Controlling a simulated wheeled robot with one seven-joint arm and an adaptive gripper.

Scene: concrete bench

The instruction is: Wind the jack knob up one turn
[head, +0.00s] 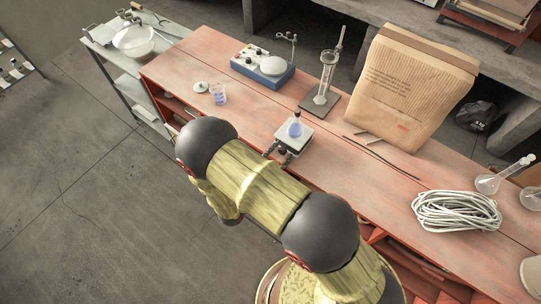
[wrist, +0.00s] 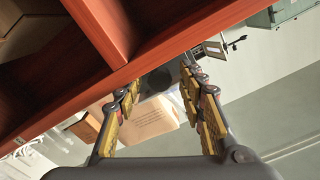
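The jack (head: 294,139) is a small lab jack with a pale top plate, near the front edge of the red bench. In the wrist view my gripper (wrist: 160,95) is open, with two dark fingers with yellow pads spread apart. A dark shape shows between them; I cannot tell whether it is the knob. The knob is not clearly seen, and contact cannot be told.
A paper sack (head: 413,85) stands behind the jack, with thin dark rods (head: 380,158) before it. A beaker (head: 218,94), a stirrer (head: 265,68) and a stand with a cylinder (head: 323,85) are to the left and behind. Coiled rope (head: 455,211) lies right.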

